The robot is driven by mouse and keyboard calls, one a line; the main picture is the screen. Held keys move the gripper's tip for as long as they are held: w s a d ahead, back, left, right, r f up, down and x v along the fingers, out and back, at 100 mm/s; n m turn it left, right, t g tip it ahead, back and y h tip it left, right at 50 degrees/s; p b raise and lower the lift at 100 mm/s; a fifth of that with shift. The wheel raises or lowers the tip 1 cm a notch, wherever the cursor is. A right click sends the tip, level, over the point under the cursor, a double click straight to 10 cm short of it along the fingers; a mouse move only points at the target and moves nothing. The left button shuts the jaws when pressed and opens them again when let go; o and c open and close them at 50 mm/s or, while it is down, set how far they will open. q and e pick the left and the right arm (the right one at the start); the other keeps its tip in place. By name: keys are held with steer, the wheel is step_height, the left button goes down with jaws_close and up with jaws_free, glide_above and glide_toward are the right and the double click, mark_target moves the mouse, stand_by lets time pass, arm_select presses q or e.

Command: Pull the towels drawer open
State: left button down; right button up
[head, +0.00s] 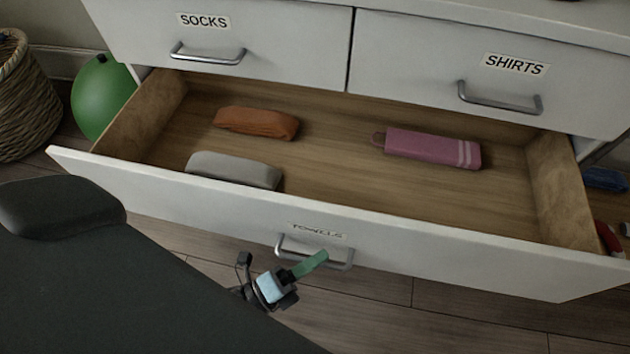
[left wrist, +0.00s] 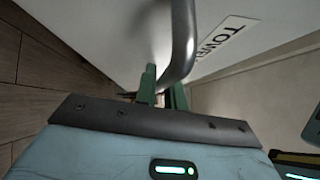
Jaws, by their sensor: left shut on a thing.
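The towels drawer (head: 400,237), white with a "TOWELS" label, stands well out from the dresser, its wooden inside showing. Its metal bar handle (head: 342,267) is on the front below the label; the handle also shows large in the left wrist view (left wrist: 183,40). My left gripper (head: 308,264), with green fingers, is at the handle and shut on it. In the left wrist view the fingers (left wrist: 163,92) close around the lower part of the bar. Inside the drawer lie an orange rolled towel (head: 257,123), a grey one (head: 234,170) and a pink one (head: 432,148). My right gripper is not visible.
Above are the shut socks drawer (head: 270,62) and shirts drawer (head: 420,60). A green ball or balloon (head: 101,96) and a wicker basket (head: 25,100) stand at the left. Blue (head: 604,179) and red (head: 608,238) items lie at the right edge. Wooden floor shows below the drawer.

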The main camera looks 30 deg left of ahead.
arm_select(q)
steer(key=c, duration=1.5)
jaws_free()
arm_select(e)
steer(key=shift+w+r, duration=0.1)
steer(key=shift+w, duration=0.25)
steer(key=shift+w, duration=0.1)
arm_select(q)
steer(key=shift+s+a, duration=0.1)
steer(key=shift+s, duration=0.05)
steer(key=shift+p+v, duration=0.4)
steer(key=shift+v, duration=3.35)
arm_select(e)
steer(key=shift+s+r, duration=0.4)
arm_select(q)
steer(key=shift+a+f, duration=0.1)
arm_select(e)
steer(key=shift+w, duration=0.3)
